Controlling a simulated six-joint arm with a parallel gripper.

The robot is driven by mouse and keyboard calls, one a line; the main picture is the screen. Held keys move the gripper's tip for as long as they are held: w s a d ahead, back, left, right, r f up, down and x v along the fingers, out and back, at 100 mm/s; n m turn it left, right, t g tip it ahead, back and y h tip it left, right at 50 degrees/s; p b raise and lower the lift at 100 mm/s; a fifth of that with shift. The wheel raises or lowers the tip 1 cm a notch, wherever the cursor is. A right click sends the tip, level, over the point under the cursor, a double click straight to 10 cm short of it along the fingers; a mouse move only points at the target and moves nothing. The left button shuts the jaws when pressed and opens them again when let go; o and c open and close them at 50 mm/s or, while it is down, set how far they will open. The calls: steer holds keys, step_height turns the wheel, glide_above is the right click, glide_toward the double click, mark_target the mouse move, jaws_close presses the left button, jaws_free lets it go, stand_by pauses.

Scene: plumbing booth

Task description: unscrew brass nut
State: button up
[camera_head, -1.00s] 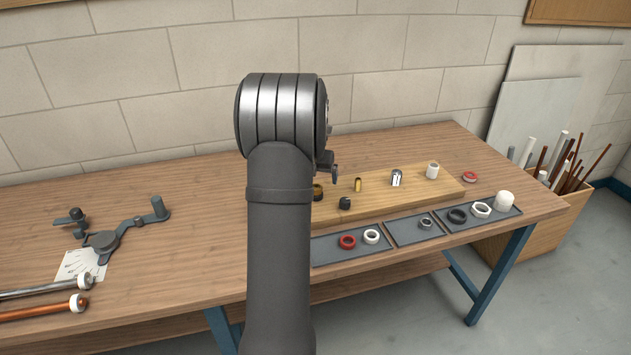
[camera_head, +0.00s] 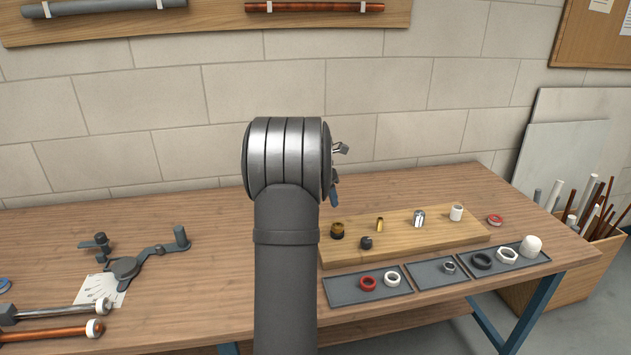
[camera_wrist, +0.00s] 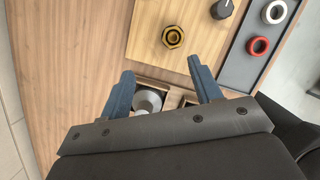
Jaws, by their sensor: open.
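The brass nut (camera_head: 337,230) is at the left end of the wooden board (camera_head: 445,238), just right of my arm. In the wrist view the brass nut (camera_wrist: 173,36) shows its hexagonal outline and dark centre. My gripper (camera_wrist: 163,78) is open, with two blue fingers spread apart and nothing held. The nut lies beyond the fingertips in that view, apart from them. In the head view only a bit of my gripper (camera_head: 338,170) shows; my arm hides the rest.
A black knob-like fitting (camera_head: 366,242), a brass pin (camera_head: 380,223), a chrome fitting (camera_head: 419,217) and a white fitting (camera_head: 456,212) stand on the board. Trays (camera_head: 341,293) with rings lie in front. A grey round part (camera_wrist: 148,100) shows between the fingers.

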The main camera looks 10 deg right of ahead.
mark_target(337, 224)
steer(key=a+r+m+g+h, duration=0.1)
steer(key=a+r+m+g, duration=0.15)
steer(key=r+m, duration=0.35)
steer(key=shift+t, duration=0.35)
steer(key=x, duration=1.7)
steer(key=shift+s+f, duration=0.15)
steer(key=shift+f, duration=0.05)
steer(key=shift+a, duration=0.1)
steer(key=c, duration=1.1)
steer(key=n, duration=0.2)
steer(key=n+t, duration=0.1)
steer(key=n, duration=0.1)
steer(key=n+t, duration=0.1)
steer(key=shift+s+r+n, duration=0.1)
steer(key=shift+s+n, duration=0.15)
steer(key=shift+n, duration=0.15)
steer(key=shift+s+d+r+n+t+y, duration=0.15)
steer(key=shift+n+t+y, duration=0.35)
steer(key=shift+n, duration=1.05)
steer(key=shift+d+f+n+t+y, duration=0.1)
steer(key=shift+n+t+y, duration=0.4)
steer(key=shift+n, duration=1.05)
steer(key=o, duration=1.9)
